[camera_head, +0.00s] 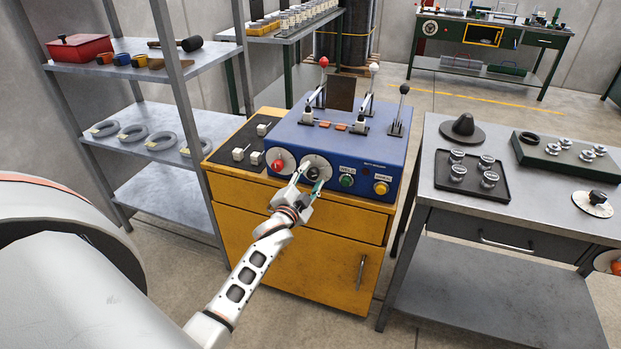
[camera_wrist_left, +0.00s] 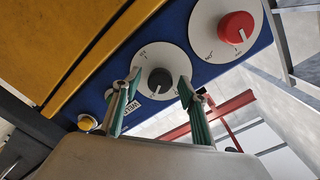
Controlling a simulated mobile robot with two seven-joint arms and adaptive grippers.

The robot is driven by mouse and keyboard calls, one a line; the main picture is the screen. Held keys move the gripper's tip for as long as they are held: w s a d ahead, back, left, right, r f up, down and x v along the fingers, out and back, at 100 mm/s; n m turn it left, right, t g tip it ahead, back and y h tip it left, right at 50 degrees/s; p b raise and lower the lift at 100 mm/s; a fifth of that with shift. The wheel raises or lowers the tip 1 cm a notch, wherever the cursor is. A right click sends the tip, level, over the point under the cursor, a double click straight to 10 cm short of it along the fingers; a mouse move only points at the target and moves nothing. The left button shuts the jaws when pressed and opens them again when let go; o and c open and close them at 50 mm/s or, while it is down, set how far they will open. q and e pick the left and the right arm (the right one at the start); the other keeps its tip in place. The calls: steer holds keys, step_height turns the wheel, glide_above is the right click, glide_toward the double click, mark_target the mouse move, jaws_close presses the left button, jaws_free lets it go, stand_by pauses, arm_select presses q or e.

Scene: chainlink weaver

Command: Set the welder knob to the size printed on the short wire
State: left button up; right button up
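The blue welder (camera_head: 345,150) sits on a yellow cabinet. Its front has a white dial with a dark grey knob (camera_wrist_left: 160,82) and, beside it, a dial with a red knob (camera_wrist_left: 236,27). My left gripper (camera_head: 309,178) is at the grey knob's dial. In the left wrist view its green-padded fingers are apart, one on each side of the grey knob, with gaps visible; contact is not clear. The dial print is too small to read. I cannot make out which item is the short wire or any size on it. My right gripper is out of view.
Tagged wire coils (camera_head: 161,140) lie on the grey shelf at left. A black mat (camera_head: 250,143) with small white-topped pieces is beside the welder. Levers (camera_head: 400,108) stand on the welder. Green (camera_head: 346,180) and yellow (camera_head: 381,187) buttons are right of the gripper. A grey table (camera_head: 460,217) stands at right.

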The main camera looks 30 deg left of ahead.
arm_select(q)
steer(key=v, duration=1.2)
stand_by(0.4)
steer(key=s+d+f+n+g+h, duration=0.3)
steer(key=s+d+f+g+h, duration=0.3)
steer(key=s+d+f, duration=1.3)
steer(key=shift+s+d, duration=0.65)
steer(key=shift+s, duration=0.45)
steer(key=c, duration=0.4)
steer(key=shift+w, duration=0.1)
steer(key=shift+c, duration=0.2)
